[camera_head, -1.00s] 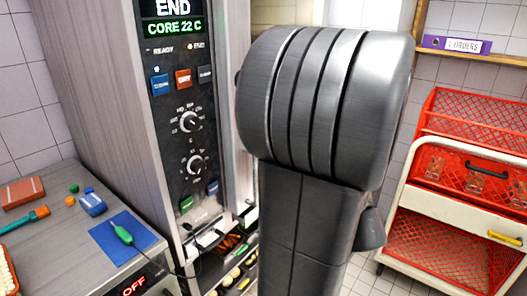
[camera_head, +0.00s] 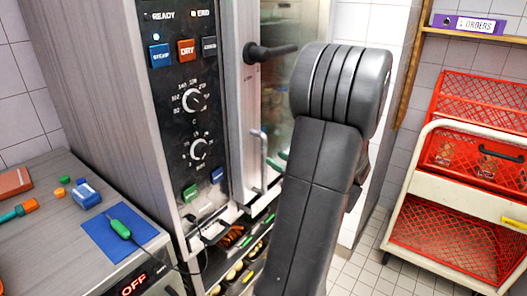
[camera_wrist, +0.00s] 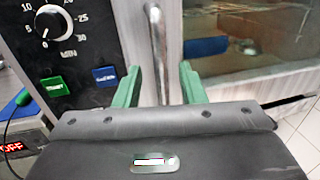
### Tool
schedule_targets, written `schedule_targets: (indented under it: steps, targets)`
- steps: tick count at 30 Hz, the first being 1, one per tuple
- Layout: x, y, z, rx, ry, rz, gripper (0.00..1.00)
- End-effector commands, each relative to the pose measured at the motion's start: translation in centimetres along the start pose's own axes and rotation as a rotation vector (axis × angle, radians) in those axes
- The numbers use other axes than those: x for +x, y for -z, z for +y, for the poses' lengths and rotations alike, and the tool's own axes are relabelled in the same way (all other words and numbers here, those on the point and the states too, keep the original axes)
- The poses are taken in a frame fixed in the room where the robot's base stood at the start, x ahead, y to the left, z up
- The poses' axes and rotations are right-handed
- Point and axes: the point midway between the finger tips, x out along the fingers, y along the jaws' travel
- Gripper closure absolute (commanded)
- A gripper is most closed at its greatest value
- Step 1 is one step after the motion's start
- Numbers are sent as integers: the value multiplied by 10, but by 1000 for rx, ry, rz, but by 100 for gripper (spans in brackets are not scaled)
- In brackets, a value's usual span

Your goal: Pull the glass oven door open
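The glass oven door (camera_head: 306,95) is in the middle of the head view, partly hidden by my arm. It looks closed or nearly so. In the wrist view its glass (camera_wrist: 265,40) is on the right. A vertical metal bar handle (camera_head: 259,160) stands on the door's left side; it also shows in the wrist view (camera_wrist: 157,45). A black lever (camera_head: 270,51) sits higher on the door frame. My gripper (camera_wrist: 160,85) is open, with one green finger on each side of the bar in the picture. I cannot tell whether either finger touches it.
The oven control panel (camera_head: 190,105) is left of the door. Below the door is an open compartment with food items (camera_head: 233,237). A counter (camera_head: 40,235) with a blue mat (camera_head: 105,243) is at left. A red-crated trolley (camera_head: 400,205) stands right, with tiled floor between.

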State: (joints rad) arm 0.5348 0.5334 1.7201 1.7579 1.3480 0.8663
Motion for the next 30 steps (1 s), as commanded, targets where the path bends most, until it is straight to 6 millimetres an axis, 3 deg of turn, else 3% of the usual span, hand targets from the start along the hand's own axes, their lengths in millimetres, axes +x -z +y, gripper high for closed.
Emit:
schedule_targets:
  steps: [3, 9, 15, 23, 29, 30]
  targets:
    - [25, -1, 1, 0, -5, 1, 63]
    - [55, -1, 1, 0, -3, 0, 63]
    - [67, 0, 1, 0, -1, 1, 63]
    - [68, 0, 0, -1, 0, 1, 63]
    - [68, 0, 0, -1, 0, 1, 100]
    - [68, 0, 0, -1, 0, 1, 100]
